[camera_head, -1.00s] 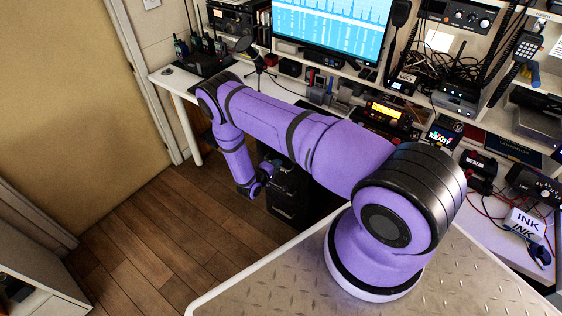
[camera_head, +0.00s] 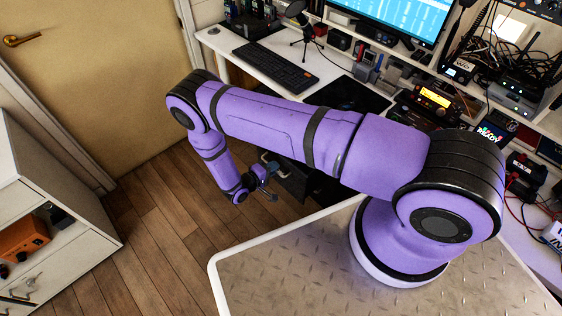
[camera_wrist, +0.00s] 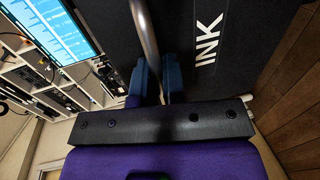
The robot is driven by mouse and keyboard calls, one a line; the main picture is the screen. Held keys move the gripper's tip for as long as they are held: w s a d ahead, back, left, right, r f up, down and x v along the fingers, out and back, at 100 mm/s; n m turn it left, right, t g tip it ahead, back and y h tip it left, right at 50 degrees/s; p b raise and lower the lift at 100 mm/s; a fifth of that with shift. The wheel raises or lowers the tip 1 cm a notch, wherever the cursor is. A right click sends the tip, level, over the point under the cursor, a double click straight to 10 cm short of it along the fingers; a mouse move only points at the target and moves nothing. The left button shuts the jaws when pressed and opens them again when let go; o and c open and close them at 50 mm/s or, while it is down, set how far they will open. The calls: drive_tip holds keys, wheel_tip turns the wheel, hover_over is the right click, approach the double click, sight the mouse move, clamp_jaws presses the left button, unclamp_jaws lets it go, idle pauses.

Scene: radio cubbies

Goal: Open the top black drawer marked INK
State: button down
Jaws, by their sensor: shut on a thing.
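The black drawer front marked INK (camera_wrist: 235,50) fills much of the wrist view, with its white lettering turned on its side. A silver bar handle (camera_wrist: 147,40) runs along it. The blue fingers of my gripper (camera_wrist: 157,82) are on either side of the handle and shut on it. In the head view my gripper (camera_head: 264,178) is low, beside the dark drawer unit (camera_head: 292,182) under the desk. My arm hides much of that unit, and I cannot tell how far the drawer stands out.
The white desk (camera_head: 245,48) holds a keyboard (camera_head: 275,65), a monitor (camera_head: 400,18) and radios. A white shelf unit (camera_head: 50,210) stands at the left, near a tan door (camera_head: 100,80). Wooden floor (camera_head: 165,200) is clear between the shelf unit and my gripper.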

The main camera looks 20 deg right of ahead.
drive_tip(key=shift+s+a, duration=0.15)
drive_tip(key=shift+a, duration=0.3)
drive_tip(key=c, duration=1.2)
unclamp_jaws()
drive_tip(key=shift+c, duration=0.2)
drive_tip(key=v, duration=1)
drive_tip(key=shift+a, duration=0.35)
drive_tip(key=shift+s, duration=0.1)
